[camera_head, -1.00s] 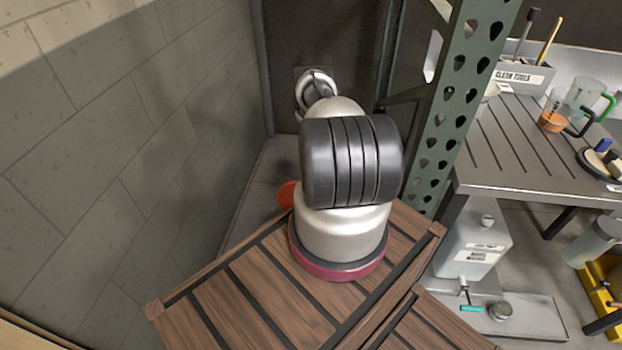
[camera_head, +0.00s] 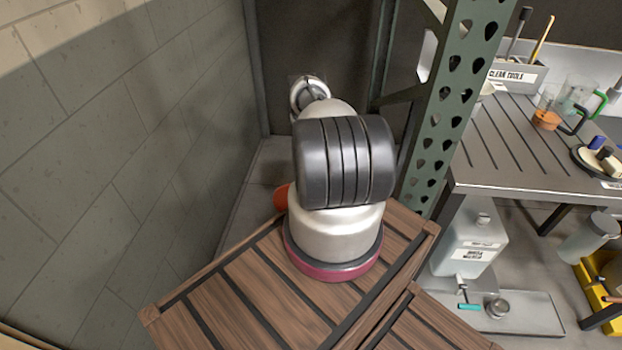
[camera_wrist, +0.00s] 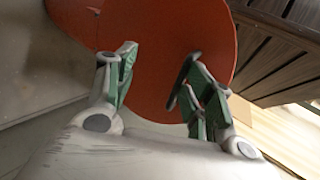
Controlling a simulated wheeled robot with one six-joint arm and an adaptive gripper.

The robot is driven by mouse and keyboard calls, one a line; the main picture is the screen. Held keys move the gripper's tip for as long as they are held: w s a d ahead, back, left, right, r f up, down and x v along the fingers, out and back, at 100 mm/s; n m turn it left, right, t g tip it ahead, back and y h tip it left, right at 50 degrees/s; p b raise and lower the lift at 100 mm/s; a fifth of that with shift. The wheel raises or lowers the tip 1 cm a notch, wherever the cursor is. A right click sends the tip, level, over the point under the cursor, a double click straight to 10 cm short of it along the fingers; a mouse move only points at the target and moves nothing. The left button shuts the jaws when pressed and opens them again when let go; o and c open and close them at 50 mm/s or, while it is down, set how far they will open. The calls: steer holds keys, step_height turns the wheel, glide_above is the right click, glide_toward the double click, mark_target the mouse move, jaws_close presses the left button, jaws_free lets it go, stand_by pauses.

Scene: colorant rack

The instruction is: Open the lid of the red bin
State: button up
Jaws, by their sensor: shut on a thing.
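The red bin shows in the head view only as a small orange-red piece (camera_head: 281,197), left of my arm, low by the wall; the rest is hidden behind my arm. In the wrist view a large round orange-red lid (camera_wrist: 170,45) fills the top middle. My gripper (camera_wrist: 158,75) has its two green-padded fingers over the lid, one on the left and one on the right. It is shut on part of the lid; the exact spot held is hard to see. In the head view my arm hides the gripper.
A brown slatted wooden surface (camera_head: 240,290) lies below my arm. A grey block wall (camera_head: 130,150) is close on the left. A green perforated post (camera_head: 445,110) stands right of my arm. A metal bench (camera_head: 500,150) with tools and jugs is farther right.

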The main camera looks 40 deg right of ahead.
steer(key=shift+f, duration=0.2)
step_height(320, 180, up, 10)
steer(key=shift+r, duration=0.15)
steer(key=shift+c, duration=0.3)
steer(key=shift+c, duration=0.3)
